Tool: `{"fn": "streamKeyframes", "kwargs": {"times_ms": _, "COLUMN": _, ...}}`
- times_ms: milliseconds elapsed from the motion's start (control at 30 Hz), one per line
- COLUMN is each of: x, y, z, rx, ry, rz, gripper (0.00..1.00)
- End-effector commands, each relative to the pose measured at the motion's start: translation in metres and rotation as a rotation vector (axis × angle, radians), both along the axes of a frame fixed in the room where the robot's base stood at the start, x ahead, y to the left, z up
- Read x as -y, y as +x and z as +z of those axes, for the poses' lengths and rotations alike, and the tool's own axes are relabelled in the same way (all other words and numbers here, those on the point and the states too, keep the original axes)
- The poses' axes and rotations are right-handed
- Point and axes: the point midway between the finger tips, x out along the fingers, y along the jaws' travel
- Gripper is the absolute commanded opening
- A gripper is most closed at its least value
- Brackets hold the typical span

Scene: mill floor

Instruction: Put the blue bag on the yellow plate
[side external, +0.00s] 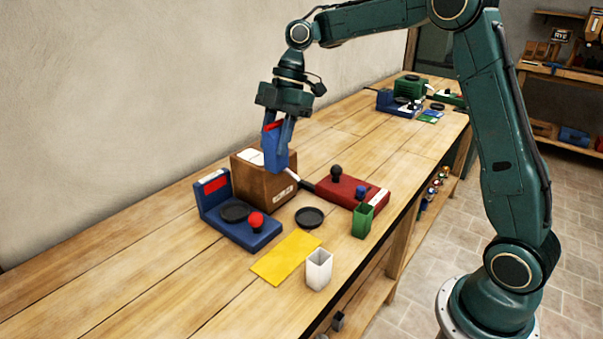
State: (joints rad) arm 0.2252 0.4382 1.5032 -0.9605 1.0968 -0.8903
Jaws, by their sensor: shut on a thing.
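My gripper (278,130) points down above the bench and is shut on the blue bag (275,158). The bag has a red patch near its top and is held upright in front of the brown box's upper right part. I cannot tell whether it touches the box. The yellow plate (284,259) lies flat on the bench, lower in the picture than the bag, and its visible surface is bare.
A brown box (255,188) stands beneath my gripper. A blue device (228,215), a black dish (309,217), a white cup (318,270), a green cup (362,220) and a red device (350,190) surround the plate. The bench's left part is clear.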

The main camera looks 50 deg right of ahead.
Motion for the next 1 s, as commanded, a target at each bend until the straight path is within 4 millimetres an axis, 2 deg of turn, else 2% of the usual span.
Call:
{"fn": "streamKeyframes", "kwargs": {"times_ms": 33, "x": 0.002, "y": -0.011, "z": 0.004, "rx": 0.001, "ry": 0.000, "rz": 0.000, "gripper": 0.04}}
{"fn": "streamKeyframes", "kwargs": {"times_ms": 200, "x": 0.004, "y": -0.037, "z": 0.009, "rx": 0.001, "ry": 0.000, "rz": 0.009, "gripper": 0.04}}
{"fn": "streamKeyframes", "kwargs": {"times_ms": 367, "x": 0.005, "y": -0.052, "z": 0.011, "rx": 0.001, "ry": -0.001, "rz": 0.015, "gripper": 0.04}}
{"fn": "streamKeyframes", "kwargs": {"times_ms": 733, "x": 0.005, "y": -0.056, "z": 0.007, "rx": -0.002, "ry": 0.000, "rz": 0.017, "gripper": 0.04}}
{"fn": "streamKeyframes", "kwargs": {"times_ms": 867, "x": 0.005, "y": -0.056, "z": -0.003, "rx": -0.002, "ry": 0.002, "rz": 0.016, "gripper": 0.04}}
{"fn": "streamKeyframes", "kwargs": {"times_ms": 1000, "x": 0.005, "y": -0.057, "z": -0.022, "rx": -0.004, "ry": 0.000, "rz": 0.016, "gripper": 0.04}}
